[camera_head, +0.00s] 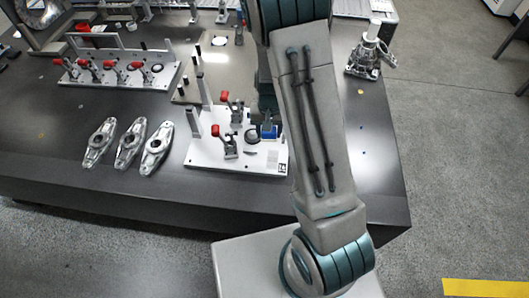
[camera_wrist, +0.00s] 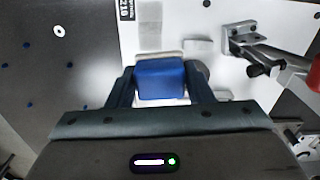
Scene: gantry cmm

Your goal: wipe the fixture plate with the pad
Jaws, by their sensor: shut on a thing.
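The fixture plate (camera_head: 207,155) is a white plate with toggle clamps, lying near the front edge of the dark table. It also fills much of the wrist view (camera_wrist: 210,15). The pad is a blue block with a pale underside; it shows in the wrist view (camera_wrist: 160,80) and partly in the head view (camera_head: 269,131). My gripper (camera_wrist: 161,88) is shut on the pad, one finger on each side, over the right part of the plate. I cannot tell whether the pad's underside touches the plate. My arm hides part of the plate's right side in the head view.
Red-handled clamps (camera_head: 228,140) rise from the plate near the pad. Several metal castings (camera_head: 127,144) lie left of it. Another clamp fixture (camera_head: 120,72) stands behind, and a metal assembly (camera_head: 369,52) stands at the back right. The table's right part is mostly clear.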

